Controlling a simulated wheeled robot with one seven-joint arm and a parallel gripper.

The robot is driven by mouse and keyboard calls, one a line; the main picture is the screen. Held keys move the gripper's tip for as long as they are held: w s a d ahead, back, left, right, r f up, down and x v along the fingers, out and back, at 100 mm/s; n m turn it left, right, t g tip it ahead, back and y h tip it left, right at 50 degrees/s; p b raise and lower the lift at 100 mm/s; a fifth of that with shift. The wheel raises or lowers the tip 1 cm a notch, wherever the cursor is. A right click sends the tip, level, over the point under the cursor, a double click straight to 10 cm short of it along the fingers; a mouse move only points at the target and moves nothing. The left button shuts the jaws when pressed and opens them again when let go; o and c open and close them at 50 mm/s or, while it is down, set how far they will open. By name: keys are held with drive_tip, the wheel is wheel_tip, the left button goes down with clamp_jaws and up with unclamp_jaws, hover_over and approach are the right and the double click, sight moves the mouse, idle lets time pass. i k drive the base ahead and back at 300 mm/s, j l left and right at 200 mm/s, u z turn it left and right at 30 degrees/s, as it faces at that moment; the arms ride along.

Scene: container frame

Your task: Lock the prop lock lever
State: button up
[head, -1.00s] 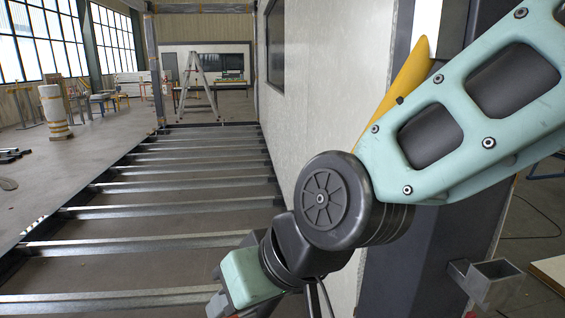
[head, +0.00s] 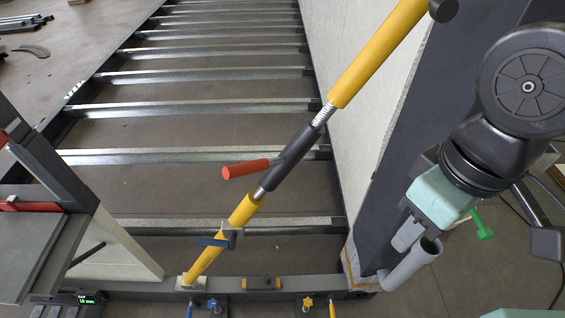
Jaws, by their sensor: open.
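The yellow prop (head: 382,50) runs diagonally from the upper middle down to the frame's bottom rail. A dark collar (head: 290,160) with an orange-red handle (head: 246,169) sits midway along it, below a bare threaded part. Lower down, a small blue lever (head: 211,241) sticks out to the left from a dark bracket on the lower yellow tube. I cannot tell its lock state. My gripper (head: 416,238) is open at the lower right, pointing down, well to the right of the prop and both levers. Its fingers are only partly visible.
A green handle (head: 481,224) is to the right. Steel cross-beams (head: 210,154) span the floor frame. A grey panel structure stands at left (head: 40,250). Small clamps line the bottom rail.

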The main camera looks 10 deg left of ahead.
sight(231, 242)
drive_tip(key=u, duration=1.4)
